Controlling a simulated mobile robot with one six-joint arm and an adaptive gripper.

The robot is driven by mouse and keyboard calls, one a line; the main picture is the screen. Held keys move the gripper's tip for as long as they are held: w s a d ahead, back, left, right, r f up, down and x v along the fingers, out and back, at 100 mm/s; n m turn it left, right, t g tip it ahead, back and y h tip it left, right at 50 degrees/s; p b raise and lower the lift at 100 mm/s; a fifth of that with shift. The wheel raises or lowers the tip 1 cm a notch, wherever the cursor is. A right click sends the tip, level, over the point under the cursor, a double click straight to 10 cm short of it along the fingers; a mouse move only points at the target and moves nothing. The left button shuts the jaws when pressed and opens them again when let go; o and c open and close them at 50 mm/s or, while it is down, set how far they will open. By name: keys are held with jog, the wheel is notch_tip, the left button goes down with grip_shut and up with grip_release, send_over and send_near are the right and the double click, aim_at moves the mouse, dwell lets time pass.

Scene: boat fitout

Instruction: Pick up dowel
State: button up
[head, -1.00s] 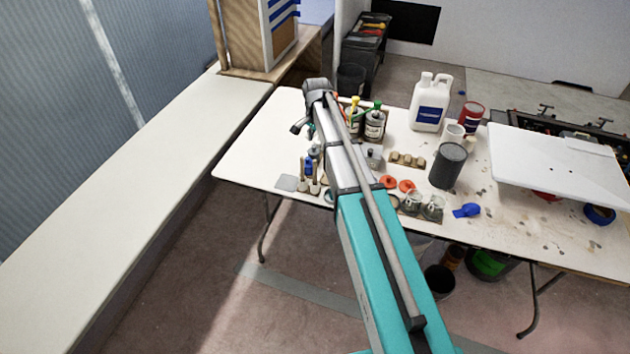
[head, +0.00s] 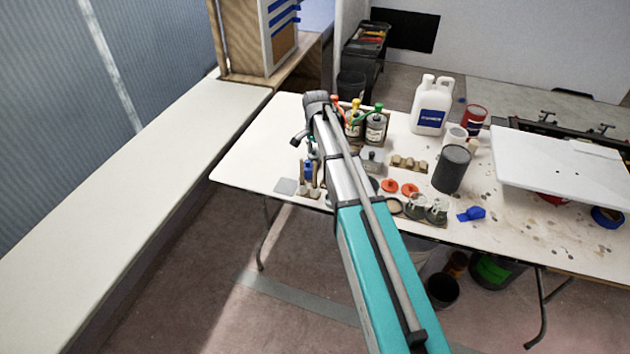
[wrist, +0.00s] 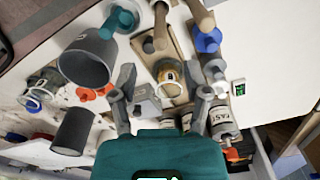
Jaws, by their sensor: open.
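In the wrist view my gripper (wrist: 166,66) is open, one finger on each side of a brown-topped round piece. A tan wooden dowel (wrist: 201,14) stands up near the top of the wrist view, beyond the fingertips. I cannot tell for sure which rod is the dowel.
On the table, bottles (head: 375,127), a white jug (head: 432,106), a dark can (head: 451,170) and orange lids (head: 409,189) crowd around my arm. The table's left end is bare.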

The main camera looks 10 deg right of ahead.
aim_at(315, 162)
jog(key=shift+f, duration=0.1)
jog(key=f+b, duration=0.3)
jog(key=shift+s+a+f, duration=0.1)
jog(key=shift+s+a, duration=0.1)
jog(key=shift+a, duration=0.15)
jog(key=shift+f+b, duration=0.95)
jog(key=shift+b, duration=0.15)
grip_shut()
